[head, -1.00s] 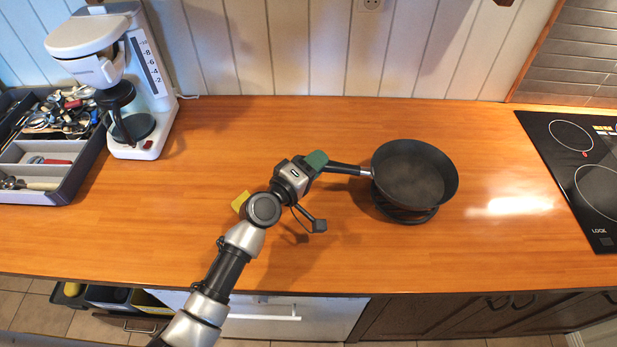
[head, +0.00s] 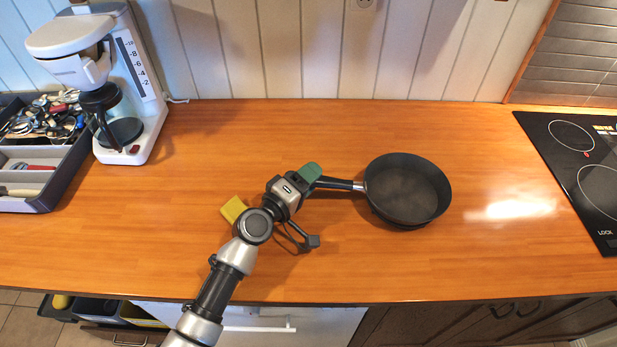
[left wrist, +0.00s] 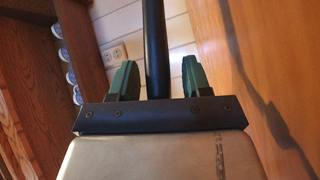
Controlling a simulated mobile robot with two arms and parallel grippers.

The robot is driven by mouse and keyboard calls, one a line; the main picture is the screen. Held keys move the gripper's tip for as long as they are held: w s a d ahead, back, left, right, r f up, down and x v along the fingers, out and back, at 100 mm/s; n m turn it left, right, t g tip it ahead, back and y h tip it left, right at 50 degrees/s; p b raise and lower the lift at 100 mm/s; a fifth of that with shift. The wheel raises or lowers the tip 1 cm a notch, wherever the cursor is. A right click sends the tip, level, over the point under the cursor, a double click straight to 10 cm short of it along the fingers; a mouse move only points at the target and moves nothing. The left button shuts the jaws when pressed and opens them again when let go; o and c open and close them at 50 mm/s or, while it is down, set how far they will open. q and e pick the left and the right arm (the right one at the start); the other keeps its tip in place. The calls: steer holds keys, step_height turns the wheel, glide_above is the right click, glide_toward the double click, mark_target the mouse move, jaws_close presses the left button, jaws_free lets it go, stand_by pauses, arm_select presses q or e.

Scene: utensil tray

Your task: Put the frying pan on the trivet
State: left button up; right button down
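The black frying pan (head: 408,188) sits upright on the wooden counter, right of the middle, with its handle (head: 335,184) pointing left. A thin dark edge (head: 402,227) shows under the pan's front; it looks like the trivet, mostly hidden by the pan. My left gripper (head: 311,173) is at the handle's far end. In the left wrist view the handle (left wrist: 155,50) passes between the two green fingers, with a visible gap on the right side and a small one on the left. The fingers look open around it. My right gripper is not in view.
A yellow object (head: 233,209) lies beside my left wrist. A white coffee maker (head: 140,80) and a grey utensil tray (head: 62,185) stand at the left. A black hob (head: 575,165) is at the right. The counter between pan and hob is clear.

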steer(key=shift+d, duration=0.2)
arm_select(q)
steer(key=shift+r, duration=0.25)
steer(key=b+v, duration=0.1)
steer(key=v, duration=0.9)
steer(key=shift+s+a+f, duration=0.2)
steer(key=shift+a, duration=0.1)
steer(key=shift+s+a+r+b, duration=0.15)
steer(key=shift+s+a+b, duration=0.25)
steer(key=shift+s, duration=0.15)
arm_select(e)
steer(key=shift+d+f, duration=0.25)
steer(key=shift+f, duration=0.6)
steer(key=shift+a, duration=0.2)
